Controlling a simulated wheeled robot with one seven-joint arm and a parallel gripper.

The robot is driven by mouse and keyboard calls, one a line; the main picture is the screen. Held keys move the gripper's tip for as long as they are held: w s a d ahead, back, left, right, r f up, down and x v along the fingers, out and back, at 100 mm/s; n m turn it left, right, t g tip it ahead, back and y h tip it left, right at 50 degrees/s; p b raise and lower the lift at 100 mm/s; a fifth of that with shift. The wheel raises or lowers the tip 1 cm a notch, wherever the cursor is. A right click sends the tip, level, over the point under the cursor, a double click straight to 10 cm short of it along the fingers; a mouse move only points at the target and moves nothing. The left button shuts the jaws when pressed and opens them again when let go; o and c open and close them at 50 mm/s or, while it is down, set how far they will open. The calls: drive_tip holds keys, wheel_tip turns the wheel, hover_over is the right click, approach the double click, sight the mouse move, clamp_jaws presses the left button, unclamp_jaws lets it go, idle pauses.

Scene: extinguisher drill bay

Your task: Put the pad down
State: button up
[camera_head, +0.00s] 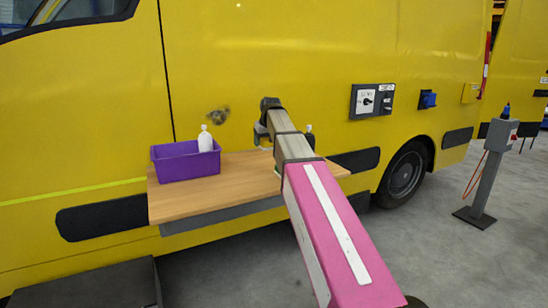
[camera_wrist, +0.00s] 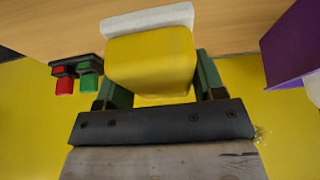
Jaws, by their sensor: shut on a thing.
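In the wrist view, a pad (camera_wrist: 150,62) with a yellow body and a white layer at its far end sits between the two green fingers of my gripper (camera_wrist: 155,72). The gripper is shut on it. The pad shows in front of the wooden shelf (camera_wrist: 50,28); I cannot tell whether it touches the shelf. In the head view the shelf (camera_head: 240,185) is fixed along the side of a yellow van, and my arm reaches over its right part. My arm hides the pad and most of the gripper there.
A purple bin (camera_head: 187,164) with a white bottle (camera_head: 205,140) stands on the shelf's left; the bin also shows in the wrist view (camera_wrist: 290,45). Red (camera_wrist: 63,85) and green (camera_wrist: 88,83) parts are beside the pad. A switch box (camera_head: 371,101) is on the van (camera_head: 300,50).

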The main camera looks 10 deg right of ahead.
drive_tip(key=w+d+f, duration=0.1)
drive_tip(key=d, duration=0.1)
drive_tip(key=w+d+f, duration=0.3)
drive_tip(key=d, duration=0.1)
drive_tip(key=shift+w+f, duration=0.2)
drive_tip(key=shift+f, duration=2)
drive_tip(key=shift+f, duration=0.15)
drive_tip(key=o, duration=1)
drive_tip(key=v, duration=1.2)
